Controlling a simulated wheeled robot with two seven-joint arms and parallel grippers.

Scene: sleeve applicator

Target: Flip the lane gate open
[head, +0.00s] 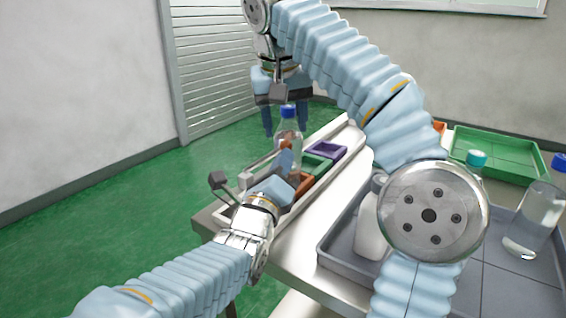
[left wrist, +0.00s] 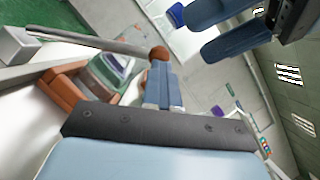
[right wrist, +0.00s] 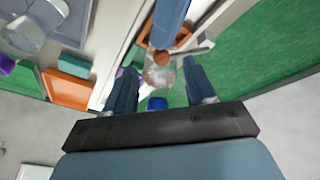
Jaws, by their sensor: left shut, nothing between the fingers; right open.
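The lane gate is a thin grey bar (head: 262,165) running from a pale block (head: 245,181) to an orange-brown knob (head: 286,146). It lies across the lane in front of a clear blue-capped bottle (head: 289,131). My left gripper (head: 284,162) is shut and empty, its tips at the knob. In the left wrist view the fingertips (left wrist: 160,68) lie just below the knob (left wrist: 160,53); whether they touch is unclear.
Orange, green (head: 318,165) and purple (head: 326,150) bins line the lane's right side. A grey tray (head: 335,255) holds a white bottle (head: 369,232) and clear bottles. A green tray (head: 497,152) stands at the back right. My right arm crosses above the table.

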